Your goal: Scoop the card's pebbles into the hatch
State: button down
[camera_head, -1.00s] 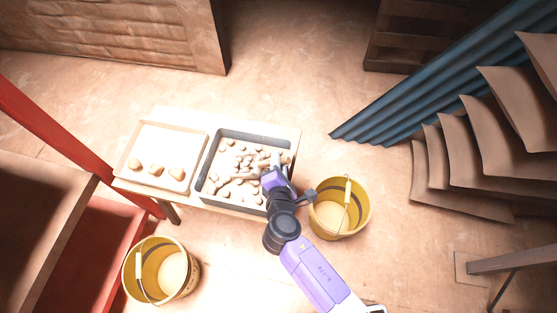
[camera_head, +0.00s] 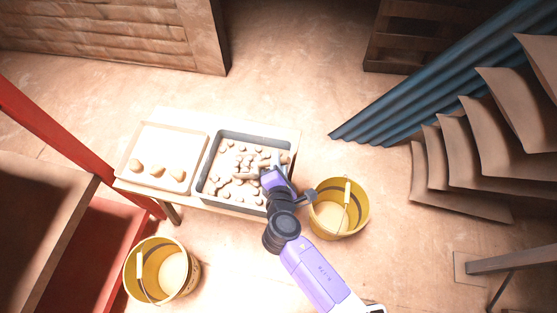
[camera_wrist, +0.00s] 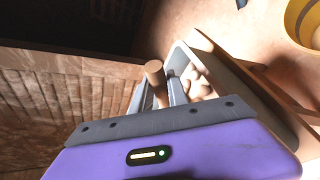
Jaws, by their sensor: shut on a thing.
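My gripper (camera_head: 273,170) is over the right part of a grey-rimmed tray (camera_head: 212,157) of pebbles. What the handle belongs to is mostly hidden. Several pale pebbles (camera_head: 225,167) lie spread in the tray. To its left a pale framed board (camera_head: 160,142) carries three tan lumps (camera_head: 155,171) near its front edge. I cannot make out a card or a hatch for certain.
Tray and board stand on a low wooden table (camera_head: 190,202). A yellow bucket (camera_head: 318,226) stands on the floor right of it, close to my arm, and another (camera_head: 190,283) in front. A red frame (camera_head: 45,130) is at left, blue corrugated sheets (camera_head: 400,105) at right.

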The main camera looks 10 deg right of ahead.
jog(key=shift+r+p, duration=4.1)
jog(key=shift+r, duration=0.6)
